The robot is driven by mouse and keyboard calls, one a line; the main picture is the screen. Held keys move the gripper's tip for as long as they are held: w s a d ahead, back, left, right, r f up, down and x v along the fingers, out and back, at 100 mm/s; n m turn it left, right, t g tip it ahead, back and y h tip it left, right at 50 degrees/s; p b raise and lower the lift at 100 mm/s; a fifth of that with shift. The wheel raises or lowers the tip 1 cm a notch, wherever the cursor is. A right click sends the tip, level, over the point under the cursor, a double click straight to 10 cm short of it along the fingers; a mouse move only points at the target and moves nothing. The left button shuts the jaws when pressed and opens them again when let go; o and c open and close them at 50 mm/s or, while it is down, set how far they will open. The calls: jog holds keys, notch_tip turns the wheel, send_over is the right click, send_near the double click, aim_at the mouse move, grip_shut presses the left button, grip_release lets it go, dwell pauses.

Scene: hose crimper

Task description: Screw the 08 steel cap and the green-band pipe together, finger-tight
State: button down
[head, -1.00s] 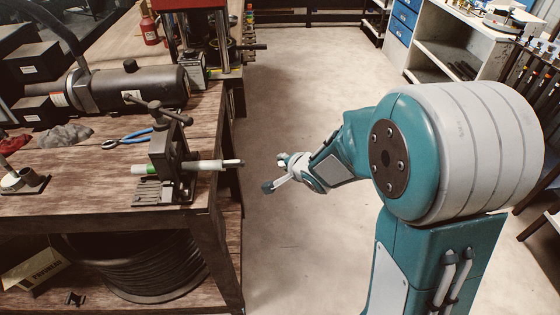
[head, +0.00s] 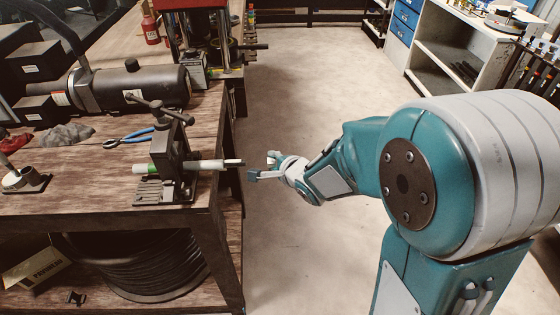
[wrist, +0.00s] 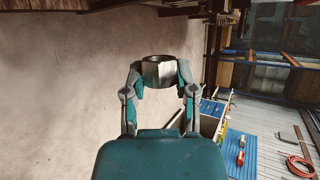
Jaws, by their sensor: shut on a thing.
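The green-band pipe (head: 208,166) lies level, clamped in a vise (head: 170,160) at the bench's right edge. Its green band (head: 148,169) shows left of the vise jaws. Its dark-tipped right end juts past the bench edge. My gripper (head: 263,166) is just right of that end, apart from it, above the floor. In the wrist view, my gripper (wrist: 158,78) is shut on the steel cap (wrist: 158,70), a short silver cylinder with a dark open mouth. The cap's size mark cannot be read. In the head view the cap is too small to make out clearly.
The wooden bench (head: 90,190) fills the left side, with blue-handled pliers (head: 133,136) and a dark cylindrical machine (head: 130,90) behind the vise. A red press (head: 195,25) stands farther back. The floor (head: 290,80) right of the bench is clear.

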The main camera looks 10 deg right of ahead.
jog(key=shift+a, duration=2.1)
jog(key=shift+a, duration=0.6)
jog(key=shift+c, duration=1.6)
grip_release()
jog(key=shift+r, duration=0.1)
jog(key=v, duration=0.7)
jog(key=shift+s, duration=0.15)
